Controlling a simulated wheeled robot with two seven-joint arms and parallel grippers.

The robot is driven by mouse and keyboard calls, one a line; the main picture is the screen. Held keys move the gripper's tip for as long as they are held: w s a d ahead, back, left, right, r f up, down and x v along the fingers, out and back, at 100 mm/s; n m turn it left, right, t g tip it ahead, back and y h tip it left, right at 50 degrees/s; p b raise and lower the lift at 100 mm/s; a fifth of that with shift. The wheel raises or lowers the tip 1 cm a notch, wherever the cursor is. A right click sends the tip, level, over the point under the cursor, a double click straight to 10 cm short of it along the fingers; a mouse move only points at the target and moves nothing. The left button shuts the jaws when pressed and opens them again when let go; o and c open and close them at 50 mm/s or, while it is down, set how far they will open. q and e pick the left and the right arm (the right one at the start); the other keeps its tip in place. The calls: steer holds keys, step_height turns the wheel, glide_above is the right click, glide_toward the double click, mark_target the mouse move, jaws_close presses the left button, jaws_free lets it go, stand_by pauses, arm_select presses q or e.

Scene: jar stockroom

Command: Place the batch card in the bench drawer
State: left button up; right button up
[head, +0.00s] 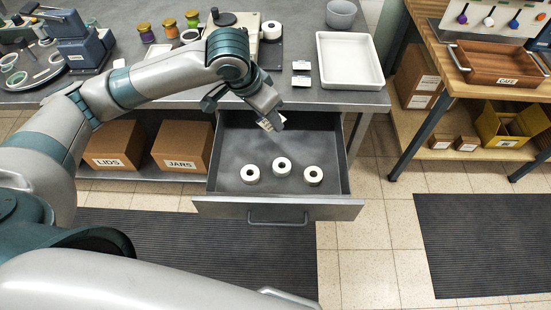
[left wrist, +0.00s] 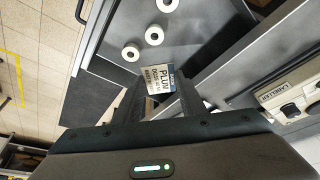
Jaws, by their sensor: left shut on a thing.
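The batch card (head: 265,125) is a small white card, seen nearly edge-on in the head view. In the left wrist view the card (left wrist: 160,77) shows a dark blue strip and the word PLUM. My left gripper (head: 273,121) is shut on the card and holds it over the back part of the bench drawer; the fingers also show in the left wrist view (left wrist: 160,93). The bench drawer (head: 345,210) is pulled open, grey inside. Three white rolls (head: 282,166) stand in its front half. My right gripper is not in view.
The bench top (head: 300,40) above the drawer holds a white tray (head: 349,60), small cards (head: 301,73), colourful jars (head: 170,28) and a labeller (left wrist: 290,95). LIDS (head: 113,146) and JARS (head: 182,148) boxes sit below. The drawer's middle and back floor is clear.

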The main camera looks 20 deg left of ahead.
arm_select(q)
steer(key=s+d+f+m+g+h+p, duration=0.1)
steer(key=s+f+m+p, duration=0.15)
steer(key=f+m, duration=0.3)
steer(key=m+g+h+b, duration=0.1)
steer(key=m+b, duration=0.1)
steer(key=m, duration=0.2)
glide_above(269, 191)
step_height(269, 191, down, 9)
steer(key=shift+f, duration=0.2)
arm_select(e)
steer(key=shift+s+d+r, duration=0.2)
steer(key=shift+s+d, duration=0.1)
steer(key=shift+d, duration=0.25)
arm_select(q)
steer(key=shift+s+n, duration=0.1)
steer(key=shift+n, duration=0.15)
steer(key=shift+f+p, duration=0.4)
steer(key=shift+f, duration=2.55)
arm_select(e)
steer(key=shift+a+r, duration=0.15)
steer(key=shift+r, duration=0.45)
arm_select(q)
steer(key=shift+f, duration=0.1)
step_height(269, 191, down, 3)
steer(key=shift+r+p, duration=0.15)
steer(key=shift+p, duration=0.25)
steer(key=shift+f, duration=0.6)
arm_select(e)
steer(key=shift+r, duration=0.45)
